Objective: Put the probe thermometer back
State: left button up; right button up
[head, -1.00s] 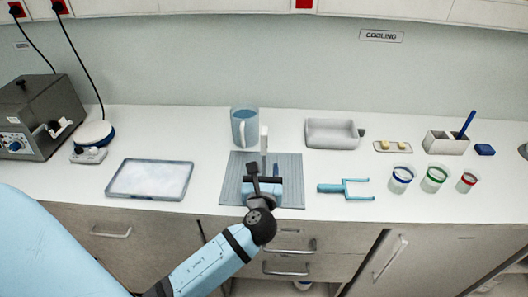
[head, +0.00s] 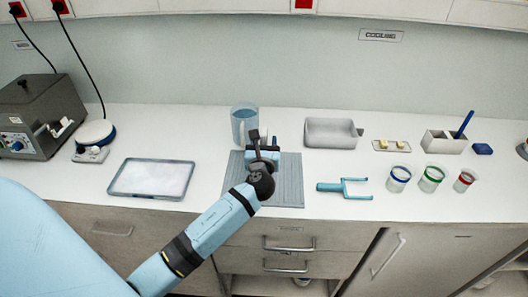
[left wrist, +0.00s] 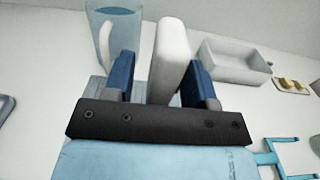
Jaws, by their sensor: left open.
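A white upright bar (left wrist: 170,50), which may be the probe thermometer, shows between my left gripper's blue fingers in the left wrist view. Its lower end is hidden. My left gripper (head: 265,147) is over the back of the grey ribbed mat (head: 290,185), and in the left wrist view (left wrist: 161,82) its fingers stand open on either side of the bar. A gap shows on the left side; contact on the right side is unclear. In the head view the gripper mostly hides the bar. My right gripper is not in view.
A blue jug (head: 244,125) stands close behind the gripper. A teal fork-shaped tool (head: 345,187) lies right of the mat. A grey tray (head: 333,133), a white holder with a blue stick (head: 444,142) and three banded cups (head: 431,179) are further right. A shallow tray (head: 152,178) lies left.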

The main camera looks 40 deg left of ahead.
pick_arm(q)
grip_shut()
jog(key=shift+r, duration=0.15)
